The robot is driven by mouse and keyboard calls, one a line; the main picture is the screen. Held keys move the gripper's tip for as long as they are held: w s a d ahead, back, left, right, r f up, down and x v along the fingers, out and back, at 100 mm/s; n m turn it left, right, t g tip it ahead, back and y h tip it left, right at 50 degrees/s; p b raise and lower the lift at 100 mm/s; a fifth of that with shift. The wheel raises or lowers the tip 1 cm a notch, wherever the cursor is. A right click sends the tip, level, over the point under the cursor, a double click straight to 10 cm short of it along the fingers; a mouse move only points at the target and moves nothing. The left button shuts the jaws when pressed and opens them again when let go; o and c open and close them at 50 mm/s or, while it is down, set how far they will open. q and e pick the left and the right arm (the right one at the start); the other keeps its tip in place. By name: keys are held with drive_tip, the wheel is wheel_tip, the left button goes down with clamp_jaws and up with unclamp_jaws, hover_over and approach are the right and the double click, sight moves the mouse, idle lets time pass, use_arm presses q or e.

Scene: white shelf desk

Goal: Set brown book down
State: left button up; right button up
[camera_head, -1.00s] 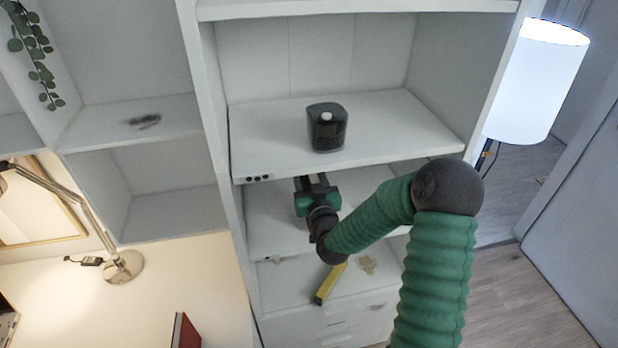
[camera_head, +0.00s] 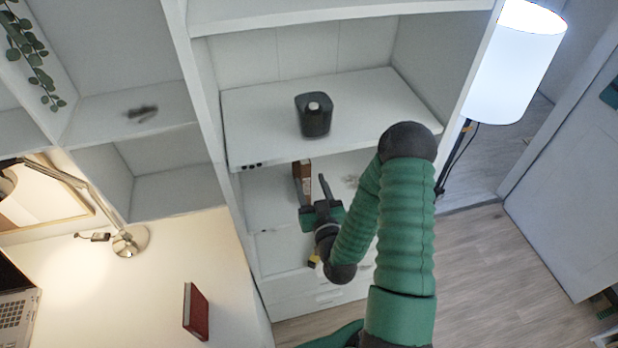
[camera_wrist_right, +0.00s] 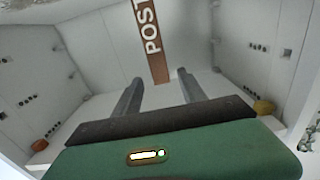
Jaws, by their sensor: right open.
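The brown book (camera_head: 303,170) stands upright on the middle shelf (camera_head: 268,200), its spine facing out. My right gripper (camera_head: 314,184) is open and empty in front of that shelf. In the right wrist view its two fingers (camera_wrist_right: 157,82) are spread, with a gap between them and the book. The book's far part is hidden under the shelf above. My left gripper is not in view.
A dark rounded speaker (camera_head: 313,115) stands on the shelf above. A yellow object (camera_head: 313,261) is partly hidden by my arm. Floor is free at right.

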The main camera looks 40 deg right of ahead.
drive_tip(key=w+a+f+n+g+y, duration=0.2)
drive_tip(key=a+n+y, duration=0.15)
drive_tip(key=a, duration=0.25)
drive_tip(key=w+a+f+n+g+y, duration=0.2)
drive_tip(key=a+f+g+y, duration=0.1)
drive_tip(key=a+y, duration=0.15)
drive_tip(key=s+a+r+g, duration=0.4)
drive_tip(key=s+a+g, duration=0.4)
drive_tip(key=s+a, duration=0.55)
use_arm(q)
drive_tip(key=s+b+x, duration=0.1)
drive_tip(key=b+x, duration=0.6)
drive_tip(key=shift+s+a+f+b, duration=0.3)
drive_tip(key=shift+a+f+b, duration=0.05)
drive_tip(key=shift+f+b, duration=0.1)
use_arm(e)
wheel_tip(320, 180, down, 8)
drive_tip(key=d, duration=0.1)
drive_tip(key=shift+s+d+y, duration=0.3)
drive_tip(key=shift+s+y, duration=0.1)
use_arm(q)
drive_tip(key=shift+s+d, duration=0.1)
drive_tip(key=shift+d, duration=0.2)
use_arm(e)
drive_tip(key=shift+d, duration=0.35)
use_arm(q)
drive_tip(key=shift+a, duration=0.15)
use_arm(e)
drive_tip(key=shift+a, duration=0.15)
